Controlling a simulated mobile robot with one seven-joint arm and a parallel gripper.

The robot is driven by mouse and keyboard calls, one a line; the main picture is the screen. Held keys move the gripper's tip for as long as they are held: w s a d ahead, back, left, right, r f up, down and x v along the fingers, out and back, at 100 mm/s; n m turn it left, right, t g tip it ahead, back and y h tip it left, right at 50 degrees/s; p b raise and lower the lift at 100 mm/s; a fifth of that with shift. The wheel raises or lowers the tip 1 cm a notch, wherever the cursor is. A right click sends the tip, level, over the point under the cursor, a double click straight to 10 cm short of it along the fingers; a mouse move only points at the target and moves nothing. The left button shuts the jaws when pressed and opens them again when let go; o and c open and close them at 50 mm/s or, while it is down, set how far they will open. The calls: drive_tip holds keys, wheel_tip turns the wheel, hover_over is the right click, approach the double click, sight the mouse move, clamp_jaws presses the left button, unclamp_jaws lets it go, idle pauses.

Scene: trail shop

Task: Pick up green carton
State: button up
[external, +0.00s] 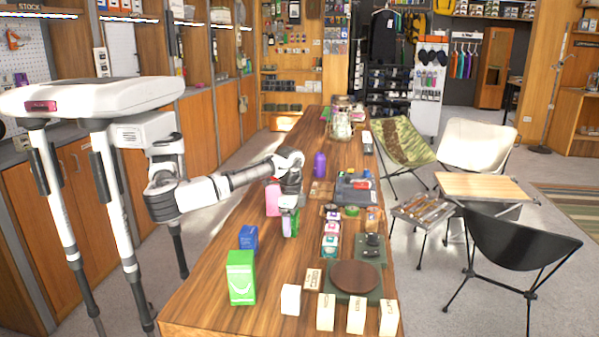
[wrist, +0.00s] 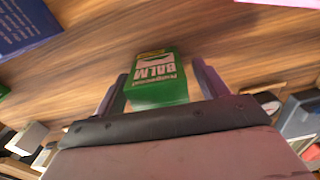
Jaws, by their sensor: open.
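A small green carton (wrist: 158,75) with white "BALM" lettering stands on the wooden counter. In the wrist view it lies between the two fingers of my gripper (wrist: 160,88), which is open, one finger on each side. I cannot tell whether either finger touches it. In the external view my gripper (external: 290,204) is over this carton (external: 290,226), hiding part of it. A larger green carton (external: 241,278) with a white print stands nearer the front left of the counter, apart from my gripper.
A blue box (external: 248,237) stands behind the larger green carton. A pink item (external: 272,199) and a purple bottle (external: 320,164) are near my gripper. Several small jars, pale boxes and a round brown board (external: 355,275) fill the right side. Bare wood lies at front left.

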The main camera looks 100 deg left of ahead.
drive_tip(key=shift+f, duration=0.2)
drive_tip(key=c, duration=1.1)
drive_tip(key=shift+c, duration=0.2)
drive_tip(key=shift+r, duration=0.1)
